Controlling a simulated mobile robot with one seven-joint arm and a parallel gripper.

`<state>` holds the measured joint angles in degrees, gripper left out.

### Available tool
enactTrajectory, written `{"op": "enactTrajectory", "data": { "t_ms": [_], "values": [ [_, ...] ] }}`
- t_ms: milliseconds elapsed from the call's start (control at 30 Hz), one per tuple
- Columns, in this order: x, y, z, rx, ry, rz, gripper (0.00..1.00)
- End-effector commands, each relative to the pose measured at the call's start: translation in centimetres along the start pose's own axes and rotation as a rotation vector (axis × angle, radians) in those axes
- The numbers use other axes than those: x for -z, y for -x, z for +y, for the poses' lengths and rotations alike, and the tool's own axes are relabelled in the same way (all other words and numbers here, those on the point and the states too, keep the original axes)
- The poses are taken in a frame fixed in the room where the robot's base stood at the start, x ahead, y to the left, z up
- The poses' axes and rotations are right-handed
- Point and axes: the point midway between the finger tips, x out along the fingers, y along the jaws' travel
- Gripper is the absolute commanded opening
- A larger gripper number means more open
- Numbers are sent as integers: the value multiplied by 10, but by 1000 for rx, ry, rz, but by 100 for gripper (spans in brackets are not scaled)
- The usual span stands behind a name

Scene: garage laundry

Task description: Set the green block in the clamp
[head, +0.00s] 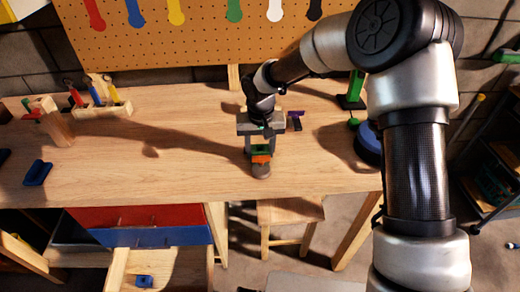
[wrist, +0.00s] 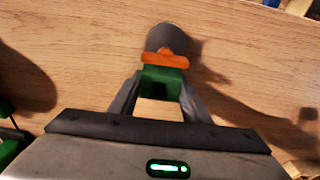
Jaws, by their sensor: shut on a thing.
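My gripper (head: 260,146) points down over the front part of the workbench. In the wrist view its two grey fingers (wrist: 160,98) are closed on the sides of the green block (wrist: 163,82). The block shows only as a small green patch (head: 260,149) in the head view. Right beside it is an orange piece (wrist: 165,57) with a dark grey round body (wrist: 168,37), near the bench's front edge; this looks like the clamp. Block and orange piece overlap in view; I cannot tell whether they touch. A tan patch shows between the fingers.
The wooden bench (head: 180,120) is largely bare to the left. A green stand (head: 351,100) and a blue round thing (head: 368,143) are at the right. A small purple-topped thing (head: 296,120) lies beside my gripper. A wooden tool rack (head: 103,108) stands at the left; a stool (head: 290,211) is below.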

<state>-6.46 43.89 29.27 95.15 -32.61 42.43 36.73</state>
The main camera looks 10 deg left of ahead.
Motion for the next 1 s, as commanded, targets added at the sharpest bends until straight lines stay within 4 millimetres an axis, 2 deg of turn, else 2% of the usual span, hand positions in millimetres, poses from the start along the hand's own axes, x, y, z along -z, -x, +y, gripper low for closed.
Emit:
{"op": "enactTrajectory", "data": {
  "t_ms": [133, 167, 267, 300, 567, 667, 767, 1000],
  "values": [
    [0, 0, 0, 0, 0, 0, 21],
    [0, 0, 0, 0, 0, 0, 47],
    [0, 0, 0, 0, 0, 0, 63],
    [0, 0, 0, 0, 0, 0, 65],
    [0, 1, 0, 0, 0, 0, 65],
    [1, 7, 0, 0, -1, 2, 65],
    [1, 22, 0, 0, 0, 4, 65],
    [2, 78, 0, 0, -1, 6, 65]
  ]
}}
